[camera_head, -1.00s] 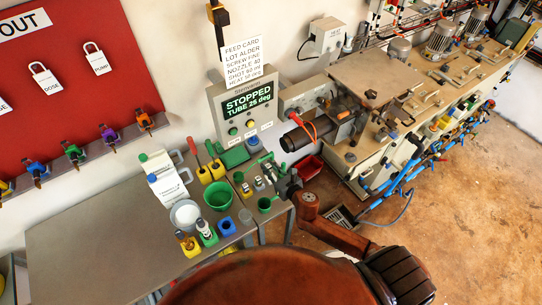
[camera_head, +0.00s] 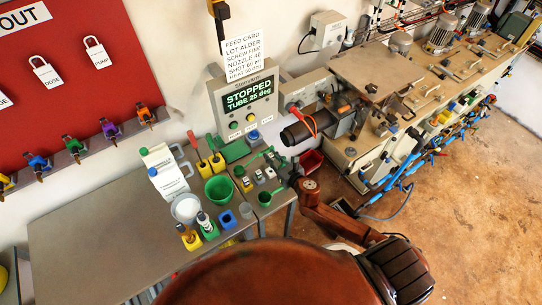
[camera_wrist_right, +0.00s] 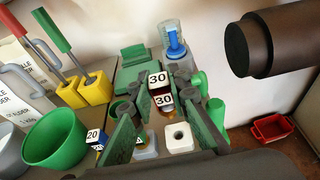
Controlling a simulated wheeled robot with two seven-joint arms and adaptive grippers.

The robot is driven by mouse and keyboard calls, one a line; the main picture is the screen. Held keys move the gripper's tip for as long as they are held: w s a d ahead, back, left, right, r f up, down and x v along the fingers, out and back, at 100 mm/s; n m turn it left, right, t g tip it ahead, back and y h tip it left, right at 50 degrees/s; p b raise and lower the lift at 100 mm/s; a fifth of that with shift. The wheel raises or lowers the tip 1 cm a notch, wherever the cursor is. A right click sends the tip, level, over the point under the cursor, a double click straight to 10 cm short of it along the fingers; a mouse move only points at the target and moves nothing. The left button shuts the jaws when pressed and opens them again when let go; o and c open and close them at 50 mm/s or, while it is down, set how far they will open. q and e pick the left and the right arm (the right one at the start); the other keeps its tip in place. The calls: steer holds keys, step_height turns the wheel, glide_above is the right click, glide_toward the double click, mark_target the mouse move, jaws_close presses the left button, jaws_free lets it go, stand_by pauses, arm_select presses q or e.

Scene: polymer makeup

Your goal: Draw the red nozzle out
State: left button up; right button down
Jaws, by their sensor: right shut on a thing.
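My right gripper (camera_wrist_right: 160,88) has green fingers and is shut on a small nozzle with a white "30" label (camera_wrist_right: 163,99). Some dark red shows beside the label, but the fingers hide most of the nozzle. Another "30" label (camera_wrist_right: 157,79) stands right behind it. I cannot tell whether the held nozzle is clear of its seat. A white block with a hole (camera_wrist_right: 178,137) sits between the fingers, nearer the wrist. My left gripper is not in view.
The dark machine barrel (camera_wrist_right: 262,45) juts in at the upper right of the wrist view. A green cup (camera_wrist_right: 55,140), yellow holders with tools (camera_wrist_right: 96,88) and a blue-topped clear container (camera_wrist_right: 173,42) crowd the stand.

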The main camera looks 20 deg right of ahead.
steer(key=shift+f+b, duration=1.75)
steer(key=shift+f, duration=0.6)
steer(key=shift+r+p, duration=0.1)
steer(key=shift+p, duration=0.2)
steer(key=shift+f+b, duration=1.45)
steer(key=shift+f, duration=0.3)
steer(key=c, duration=1.8)
jaws_free()
steer(key=shift+o, duration=0.2)
steer(key=v, duration=1.2)
